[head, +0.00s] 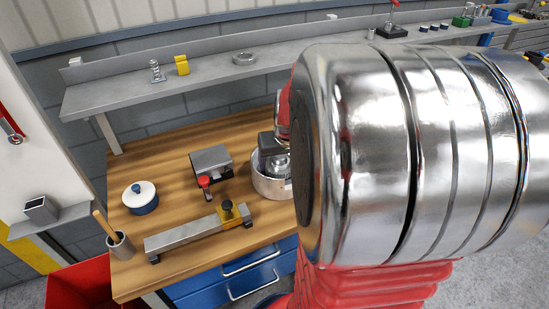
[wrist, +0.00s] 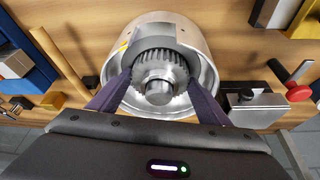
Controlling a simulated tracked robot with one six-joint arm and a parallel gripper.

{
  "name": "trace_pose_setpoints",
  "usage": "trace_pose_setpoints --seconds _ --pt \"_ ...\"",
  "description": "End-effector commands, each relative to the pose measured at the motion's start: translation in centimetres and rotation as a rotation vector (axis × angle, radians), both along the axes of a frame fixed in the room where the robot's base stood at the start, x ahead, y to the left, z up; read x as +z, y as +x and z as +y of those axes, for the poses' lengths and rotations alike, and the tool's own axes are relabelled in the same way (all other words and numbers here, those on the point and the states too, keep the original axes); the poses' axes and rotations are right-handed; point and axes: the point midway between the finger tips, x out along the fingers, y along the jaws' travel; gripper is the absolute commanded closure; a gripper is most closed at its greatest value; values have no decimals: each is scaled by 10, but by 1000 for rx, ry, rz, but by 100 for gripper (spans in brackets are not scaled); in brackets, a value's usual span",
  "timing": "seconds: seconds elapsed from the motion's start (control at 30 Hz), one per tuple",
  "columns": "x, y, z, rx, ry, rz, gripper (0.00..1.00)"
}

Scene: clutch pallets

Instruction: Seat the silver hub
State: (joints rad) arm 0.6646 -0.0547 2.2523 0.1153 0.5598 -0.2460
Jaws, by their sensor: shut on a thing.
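The silver hub (wrist: 160,88), with a toothed rim and a round boss in its middle, shows in the wrist view. My gripper (wrist: 161,84) is shut on it, with one dark purple finger on each side. The hub is within the outline of a round, silvery open drum (wrist: 203,68) on the wooden bench. I cannot tell how deep it sits or whether it touches the drum's floor. In the head view the drum (head: 266,187) stands at the bench's right part. My arm hides its right side and most of the gripper there.
A white-lidded blue pot (head: 141,197) and a cup with a wooden handle (head: 121,245) are farther left. The bench between them is clear.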

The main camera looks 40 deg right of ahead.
Motion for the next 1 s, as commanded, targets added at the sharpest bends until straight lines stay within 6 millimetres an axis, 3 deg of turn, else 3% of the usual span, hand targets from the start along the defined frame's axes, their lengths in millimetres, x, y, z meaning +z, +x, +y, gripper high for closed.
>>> trace_pose_setpoints --seconds 0.07,0.1,0.3,0.4,0.5,0.53,0.67,1.0 --pt "1 1 -1 0 -1 -3 71" --pt "1 1 -1 0 -1 -3 26" --pt "1 0 0 0 0 -1 12" --pt "0 0 0 0 0 -1 7" --pt "0 0 0 0 1 0 7" --pt "-1 0 1 0 2 2 12" --pt "-1 0 1 0 3 3 3" --pt "2 0 2 2 5 3 4"
